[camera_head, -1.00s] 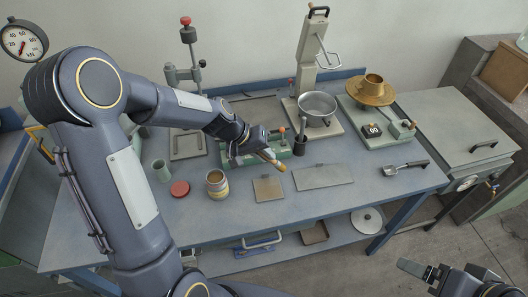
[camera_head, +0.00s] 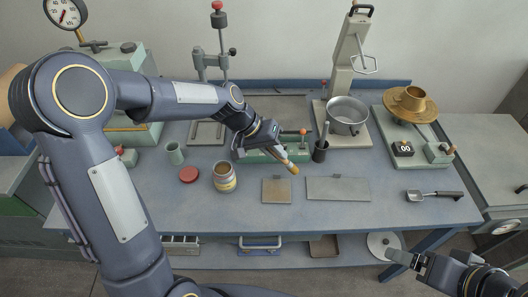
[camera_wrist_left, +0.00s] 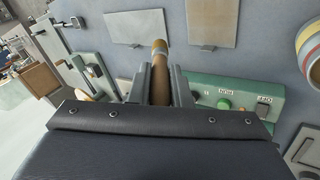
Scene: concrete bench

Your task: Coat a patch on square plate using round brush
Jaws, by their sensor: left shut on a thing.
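The brush slants down to the right, above the bench. In the left wrist view the brush (camera_wrist_left: 160,62) sits between both fingers (camera_wrist_left: 160,88). The square plate (camera_head: 276,191), small and tan-grey, lies flat just in front of the brush; no coating is discernible on it. It also shows cut off at the top of the left wrist view (camera_wrist_left: 212,20). My right gripper (camera_head: 402,258) is at the lower right, away from the bench objects; its opening is unclear.
A grey rectangular plate (camera_head: 338,188) lies right of the square plate. An open striped jar (camera_head: 225,184), red lid (camera_head: 189,174) and green cup (camera_head: 175,154) stand left. A green control box (camera_head: 262,157) is behind the brush. A scoop (camera_head: 432,195) lies right. The front strip is clear.

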